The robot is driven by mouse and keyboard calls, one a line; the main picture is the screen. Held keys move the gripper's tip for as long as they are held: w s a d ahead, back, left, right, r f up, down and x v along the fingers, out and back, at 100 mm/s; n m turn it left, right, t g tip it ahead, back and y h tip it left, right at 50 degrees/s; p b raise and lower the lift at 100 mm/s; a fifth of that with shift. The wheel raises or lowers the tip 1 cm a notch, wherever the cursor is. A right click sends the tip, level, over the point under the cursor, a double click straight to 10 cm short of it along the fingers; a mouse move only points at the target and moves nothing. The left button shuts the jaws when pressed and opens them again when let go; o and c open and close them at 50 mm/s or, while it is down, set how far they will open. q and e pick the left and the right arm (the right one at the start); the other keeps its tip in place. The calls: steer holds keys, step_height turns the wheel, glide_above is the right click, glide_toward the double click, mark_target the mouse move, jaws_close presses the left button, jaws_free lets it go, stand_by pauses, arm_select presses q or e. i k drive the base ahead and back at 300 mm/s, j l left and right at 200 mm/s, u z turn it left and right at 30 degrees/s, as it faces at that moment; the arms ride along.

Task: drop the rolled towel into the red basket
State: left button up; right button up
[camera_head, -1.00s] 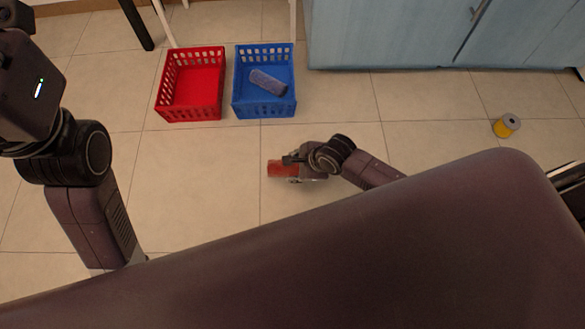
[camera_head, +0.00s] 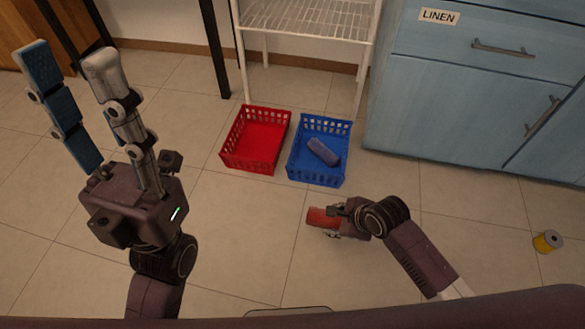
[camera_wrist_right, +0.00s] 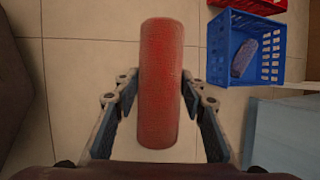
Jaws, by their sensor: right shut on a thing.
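The red rolled towel (camera_wrist_right: 161,84) is held between the fingers of my right gripper (camera_wrist_right: 160,88) in the right wrist view. In the head view the towel (camera_head: 321,217) sticks out to the left of my right gripper (camera_head: 335,219), in front of the baskets. The empty red basket (camera_head: 255,165) stands on the floor, beyond and to the left of the towel. Only its edge shows at the top of the right wrist view (camera_wrist_right: 262,5). My left gripper (camera_head: 75,75) is at the upper left of the head view, with its fingers apart and nothing between them.
A blue basket (camera_head: 316,180) stands right of the red one and holds a grey-blue roll (camera_head: 323,152). Behind them is a white wire rack (camera_head: 305,20). A blue cabinet (camera_head: 475,95) stands at the right. A yellow and grey can (camera_head: 547,242) lies on the floor at right.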

mark_target(262, 147)
steer(key=i+j, duration=0.55)
steer(key=i, duration=0.15)
steer(key=i+j, duration=0.6)
steer(key=i, duration=0.1)
